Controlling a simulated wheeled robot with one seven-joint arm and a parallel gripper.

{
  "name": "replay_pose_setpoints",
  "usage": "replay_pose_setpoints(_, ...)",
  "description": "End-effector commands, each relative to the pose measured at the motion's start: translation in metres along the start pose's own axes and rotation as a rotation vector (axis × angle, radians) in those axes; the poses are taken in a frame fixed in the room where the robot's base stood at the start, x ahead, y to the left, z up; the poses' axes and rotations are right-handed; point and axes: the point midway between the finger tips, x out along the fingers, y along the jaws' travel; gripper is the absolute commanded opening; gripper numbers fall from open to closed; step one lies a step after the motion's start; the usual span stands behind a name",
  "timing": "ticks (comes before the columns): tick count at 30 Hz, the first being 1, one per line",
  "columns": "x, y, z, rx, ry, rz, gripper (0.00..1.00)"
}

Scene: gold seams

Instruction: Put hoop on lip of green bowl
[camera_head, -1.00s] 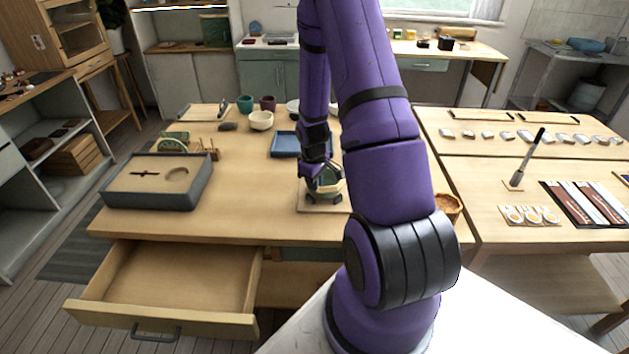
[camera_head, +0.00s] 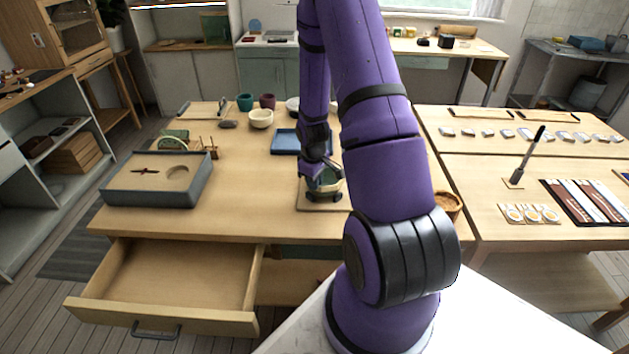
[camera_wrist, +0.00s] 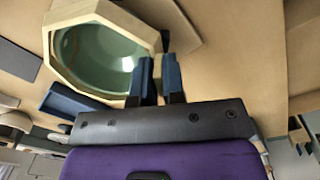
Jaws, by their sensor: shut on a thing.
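The green bowl (camera_wrist: 98,58) stands on a small board (camera_head: 343,206) near the front of the middle table. The hoop (camera_wrist: 78,14) is a pale, many-sided ring. In the wrist view it frames the bowl's mouth, at or just above the lip; I cannot tell whether it touches all round. My gripper (camera_wrist: 160,78) is shut on the hoop's near right side, with the two dark fingers close together. In the head view my gripper (camera_head: 322,188) is low at the bowl (camera_head: 334,184), and arm and fingers hide part of the bowl and hoop.
A blue tray (camera_head: 285,142) lies behind the bowl, with a cream bowl (camera_head: 261,119) and cups farther back. A grey box (camera_head: 150,193) stands at left. An open drawer (camera_head: 165,318) juts out in front. A brown pot (camera_head: 447,204) stands right of my arm.

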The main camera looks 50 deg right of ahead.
Motion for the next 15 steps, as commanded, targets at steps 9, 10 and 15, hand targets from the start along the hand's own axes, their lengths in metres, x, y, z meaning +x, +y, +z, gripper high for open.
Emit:
replay_pose_setpoints(9,0.0000,0.0000,0.0000,0.000,0.000,0.000,0.00)
replay_pose_setpoints(10,0.0000,0.0000,0.0001,0.000,0.000,0.000,0.00)
replay_pose_setpoints(15,0.0000,0.0000,0.0001,0.000,0.000,0.000,0.40)
